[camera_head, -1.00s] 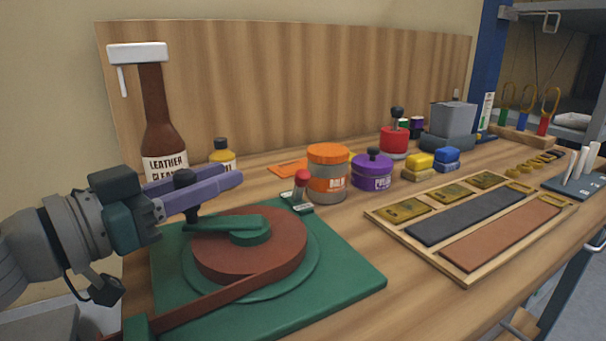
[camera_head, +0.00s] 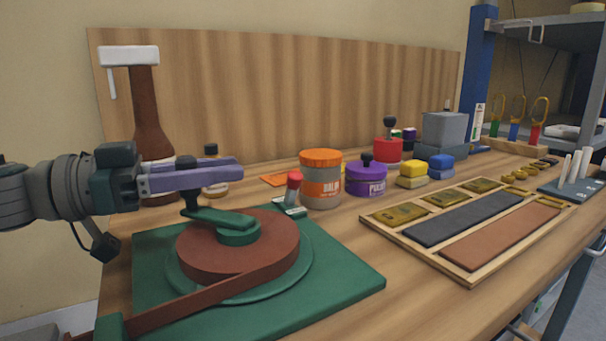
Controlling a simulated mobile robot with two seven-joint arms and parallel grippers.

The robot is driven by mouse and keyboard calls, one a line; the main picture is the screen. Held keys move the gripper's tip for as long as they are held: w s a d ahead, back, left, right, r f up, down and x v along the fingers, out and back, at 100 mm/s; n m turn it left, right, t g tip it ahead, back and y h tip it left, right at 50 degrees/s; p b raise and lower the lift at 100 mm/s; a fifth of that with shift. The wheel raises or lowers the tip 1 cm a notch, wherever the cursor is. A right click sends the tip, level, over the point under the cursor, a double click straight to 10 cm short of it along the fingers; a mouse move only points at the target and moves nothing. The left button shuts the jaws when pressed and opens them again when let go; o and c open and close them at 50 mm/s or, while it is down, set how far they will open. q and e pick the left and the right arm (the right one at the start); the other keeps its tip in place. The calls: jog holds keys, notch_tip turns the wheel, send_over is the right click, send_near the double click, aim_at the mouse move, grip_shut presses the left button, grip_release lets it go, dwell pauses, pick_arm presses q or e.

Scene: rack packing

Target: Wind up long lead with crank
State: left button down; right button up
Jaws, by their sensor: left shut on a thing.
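The winder has a green base plate (camera_head: 335,277) and a brown-red coil of lead (camera_head: 205,261) around its hub. A strip of the lead (camera_head: 190,303) runs from the coil to the front left, past a green post (camera_head: 109,327). The green crank (camera_head: 218,219) lies over the coil, its outer end pointing to the back left. My left gripper (camera_head: 222,175) comes in level from the left and is shut on the crank's black knob (camera_head: 187,162); the fingers hide part of the knob. My right gripper is not in view.
A red-tipped lever (camera_head: 293,188) stands at the base's back edge. Behind are a leather cleaner bottle (camera_head: 147,110), an orange-lidded jar (camera_head: 321,180) and a purple tin (camera_head: 366,179). A wooden tray (camera_head: 453,271) lies to the right. A wooden panel (camera_head: 300,90) closes the back.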

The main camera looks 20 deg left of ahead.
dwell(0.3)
pick_arm(q)
jog(key=c, duration=0.6)
grip_release()
jog(key=shift+a, duration=0.1)
jog(key=v, duration=0.9)
jog(key=shift+s+a, duration=0.25)
jog(key=shift+s, duration=0.1)
jog(key=shift+c, duration=0.2)
